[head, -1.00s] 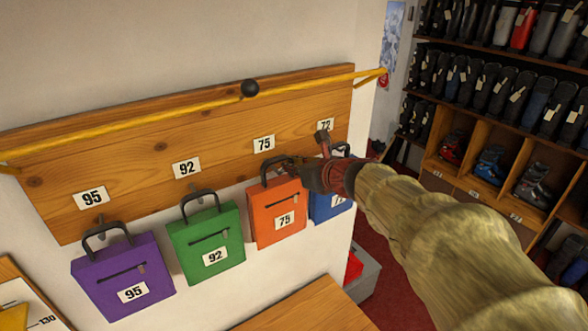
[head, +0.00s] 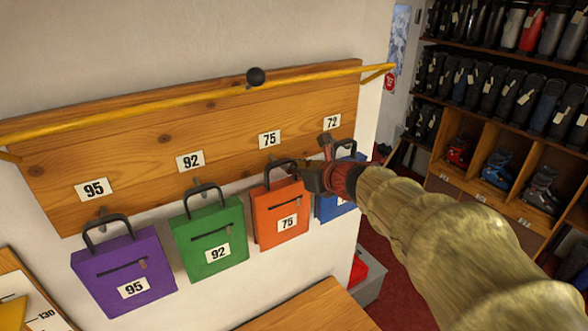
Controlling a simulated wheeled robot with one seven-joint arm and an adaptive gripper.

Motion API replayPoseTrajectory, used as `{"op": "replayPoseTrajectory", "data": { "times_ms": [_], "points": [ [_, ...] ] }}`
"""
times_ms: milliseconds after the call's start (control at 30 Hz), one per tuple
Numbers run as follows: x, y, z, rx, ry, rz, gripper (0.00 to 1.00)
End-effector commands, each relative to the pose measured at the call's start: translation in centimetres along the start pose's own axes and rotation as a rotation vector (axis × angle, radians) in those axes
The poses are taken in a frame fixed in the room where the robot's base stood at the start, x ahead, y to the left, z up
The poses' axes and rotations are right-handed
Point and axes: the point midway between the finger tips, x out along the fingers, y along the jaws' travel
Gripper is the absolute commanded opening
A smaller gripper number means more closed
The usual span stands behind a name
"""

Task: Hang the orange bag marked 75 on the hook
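The orange bag (head: 281,213) marked 75 is upright against the wooden board (head: 140,155), below the board's 75 label, between the green bag (head: 210,240) and the blue bag (head: 330,207). Its dark handle loop is up at the hook place under that label. My gripper (head: 296,169) is at the right side of this handle, reaching in from the right. The hook itself is mostly hidden by the handle and gripper. The fingers are small and dark, so I cannot tell whether they are closed on the handle or whether the hook bears the bag.
A purple bag (head: 124,272) marked 95 and the green bag marked 92 hang under their labels at left. A wooden surface (head: 312,312) is below; boot shelves (head: 480,130) stand at right.

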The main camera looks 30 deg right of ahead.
Motion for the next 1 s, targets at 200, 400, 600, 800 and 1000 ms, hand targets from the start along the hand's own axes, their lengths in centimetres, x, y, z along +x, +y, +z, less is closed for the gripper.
{"op": "replayPoseTrajectory", "data": {
  "times_ms": [200,400,600,800,1000],
  "points": [
    [-0.07,0.0,0.21,-0.001,-0.003,0.0,0.04],
    [-0.04,0.0,0.14,-0.001,-0.002,0.0,0.15],
    [-0.02,0.0,0.07,0.0,-0.001,0.0,0.26],
    [-0.01,0.0,0.04,0.0,0.0,0.0,0.26],
    [-0.81,-0.07,0.04,-0.001,-0.001,-0.001,0.26]
  ]
}}
